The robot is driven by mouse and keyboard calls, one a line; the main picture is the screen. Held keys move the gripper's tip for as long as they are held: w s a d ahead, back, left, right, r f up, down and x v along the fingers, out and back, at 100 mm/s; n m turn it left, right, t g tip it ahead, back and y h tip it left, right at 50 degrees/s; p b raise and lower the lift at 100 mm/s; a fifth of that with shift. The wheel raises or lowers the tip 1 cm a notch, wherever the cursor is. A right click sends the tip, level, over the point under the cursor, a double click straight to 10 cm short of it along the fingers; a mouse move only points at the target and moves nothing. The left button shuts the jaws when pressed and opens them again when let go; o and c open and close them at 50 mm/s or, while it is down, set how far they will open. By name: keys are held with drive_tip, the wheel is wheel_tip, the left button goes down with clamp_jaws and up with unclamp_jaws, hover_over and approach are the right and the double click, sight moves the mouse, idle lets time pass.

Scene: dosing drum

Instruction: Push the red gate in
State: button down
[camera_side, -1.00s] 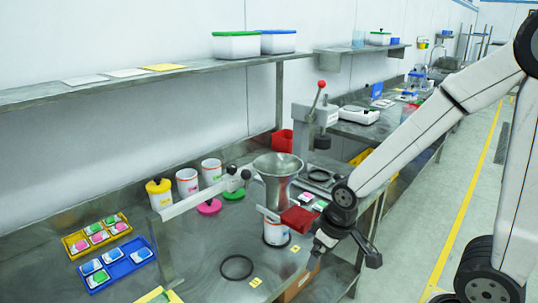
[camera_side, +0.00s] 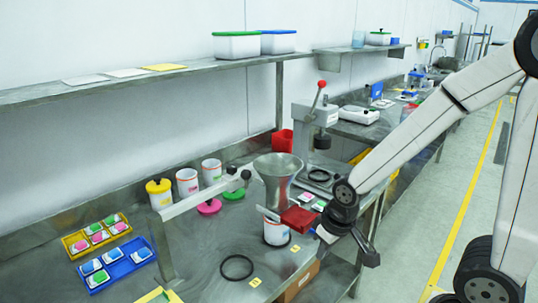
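The red gate (camera_side: 298,218) is a red block at the right side of the metal funnel (camera_side: 278,178), below its cone, with a thin plate running left from it. A white canister (camera_side: 276,233) stands on the bench under the funnel. My gripper (camera_side: 326,234) is at the right end of the red gate, touching it or very close. The fingers are small and dark here, so I cannot tell whether they are open or shut.
A black ring (camera_side: 237,267) lies on the bench in front. Several jars stand left of the funnel, including a yellow-lidded one (camera_side: 159,193). A blue tray (camera_side: 125,266) and a yellow tray (camera_side: 75,244) hold small packs. A lever press (camera_side: 312,125) stands behind.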

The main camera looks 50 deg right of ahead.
drive_tip(key=d+r+m, duration=0.2)
drive_tip(key=d+m, duration=0.3)
drive_tip(key=m, duration=0.6)
drive_tip(key=s+d+r+m, duration=0.1)
drive_tip(key=d+r+m, duration=0.2)
drive_tip(key=d+m, duration=0.3)
drive_tip(key=s+d+r+m, duration=0.1)
drive_tip(key=d+m, duration=0.4)
drive_tip(key=m, duration=1)
drive_tip(key=shift+d+r+m+t+y, duration=0.2)
drive_tip(key=shift+r+m+t+y, duration=0.15)
drive_tip(key=shift+r, duration=0.5)
drive_tip(key=shift+f, duration=0.15)
drive_tip(key=w+a+f, duration=0.1)
drive_tip(key=w+f, duration=0.5)
drive_tip(key=f, duration=0.4)
drive_tip(key=shift+w+a, duration=0.2)
drive_tip(key=shift+w, duration=0.2)
